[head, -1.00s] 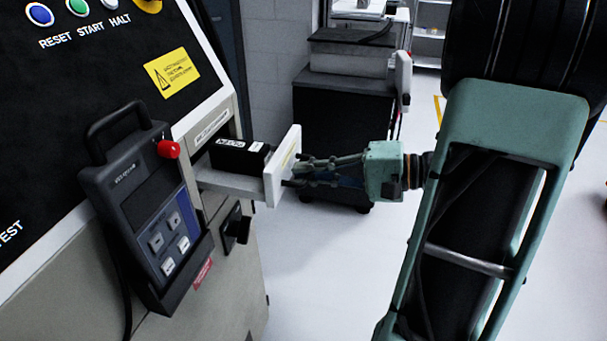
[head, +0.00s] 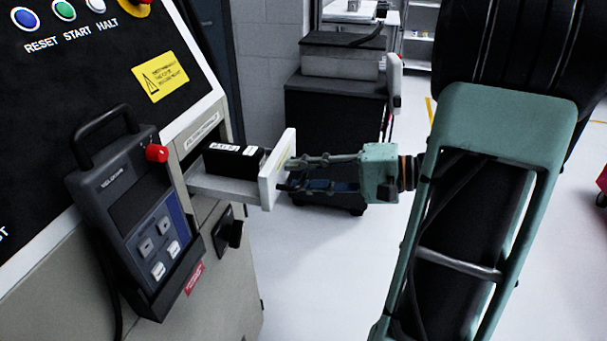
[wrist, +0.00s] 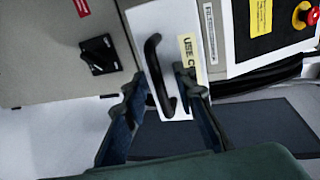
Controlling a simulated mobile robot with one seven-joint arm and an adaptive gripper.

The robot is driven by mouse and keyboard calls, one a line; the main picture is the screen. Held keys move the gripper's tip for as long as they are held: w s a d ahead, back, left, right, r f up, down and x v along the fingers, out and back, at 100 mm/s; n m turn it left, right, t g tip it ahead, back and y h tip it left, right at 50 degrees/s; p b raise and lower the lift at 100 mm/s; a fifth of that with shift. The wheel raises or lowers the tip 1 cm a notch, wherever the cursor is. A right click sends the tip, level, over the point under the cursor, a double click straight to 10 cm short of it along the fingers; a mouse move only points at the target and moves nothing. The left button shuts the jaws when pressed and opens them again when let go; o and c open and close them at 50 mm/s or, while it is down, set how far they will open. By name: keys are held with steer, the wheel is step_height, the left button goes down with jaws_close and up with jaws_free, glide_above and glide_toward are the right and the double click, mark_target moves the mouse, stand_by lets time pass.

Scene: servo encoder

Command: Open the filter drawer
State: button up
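The filter drawer (head: 228,185) stands pulled out of the machine's front in the head view, with a black box (head: 233,160) lying in it. Its white front panel (head: 278,168) faces my gripper. In the wrist view the panel (wrist: 178,50) carries a black bar handle (wrist: 156,75) and a yellow label. My gripper (wrist: 158,92) is open, with one finger on each side of the handle. A gap shows between the handle and each finger, so I cannot see a grip. In the head view my gripper (head: 286,174) is at the panel's outer face.
A handheld pendant (head: 140,220) with a red button hangs left of the drawer. A black rotary switch (head: 229,229) sits below the drawer. A dark cabinet (head: 322,140) stands behind my gripper. The floor in front is clear.

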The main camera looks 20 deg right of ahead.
steer(key=v, duration=1.2)
